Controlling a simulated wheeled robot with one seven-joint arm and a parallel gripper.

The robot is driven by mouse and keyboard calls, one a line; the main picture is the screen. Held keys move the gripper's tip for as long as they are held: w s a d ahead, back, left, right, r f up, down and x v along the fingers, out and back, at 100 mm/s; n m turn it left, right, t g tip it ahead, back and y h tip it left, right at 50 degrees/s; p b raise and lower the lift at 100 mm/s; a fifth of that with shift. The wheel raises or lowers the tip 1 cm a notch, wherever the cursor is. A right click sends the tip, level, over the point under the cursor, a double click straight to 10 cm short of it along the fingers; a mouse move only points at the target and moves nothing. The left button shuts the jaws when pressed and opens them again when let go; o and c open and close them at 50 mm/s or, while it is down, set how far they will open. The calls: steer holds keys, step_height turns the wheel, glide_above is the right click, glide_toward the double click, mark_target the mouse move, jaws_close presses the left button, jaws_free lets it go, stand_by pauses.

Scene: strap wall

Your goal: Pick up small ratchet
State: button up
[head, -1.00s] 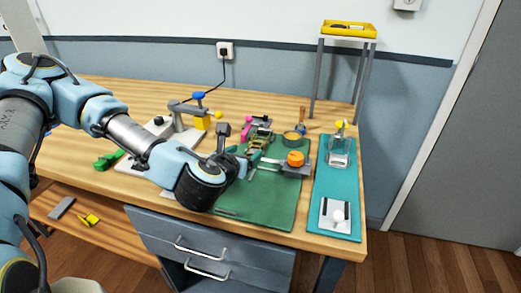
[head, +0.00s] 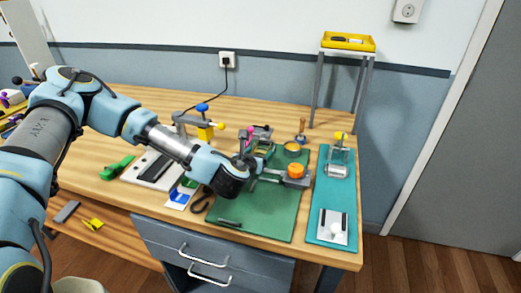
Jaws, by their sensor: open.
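I cannot tell for sure which piece is the small ratchet. A metal piece with a pink knob (head: 250,131) lies at the back left of the green mat (head: 268,215). A grey metal piece with an orange knob (head: 296,171) lies at the mat's right edge. A metal buckle-like piece with a yellow knob (head: 338,165) sits on the teal mat (head: 325,200). My gripper (head: 257,163) is open over the back left of the green mat, left of the orange-knobbed piece. My wrist hides part of the mat, and the fingertips are small and unclear.
A clamp with a blue knob (head: 202,108) stands behind my forearm. A round tin (head: 293,148) and a wooden-handled tool (head: 301,130) stand at the back. A black loop (head: 200,204) and a dark bar (head: 229,222) lie near the front. A yellow tray (head: 348,42) is on the stand.

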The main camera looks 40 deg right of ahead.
jaws_close()
stand_by(0.6)
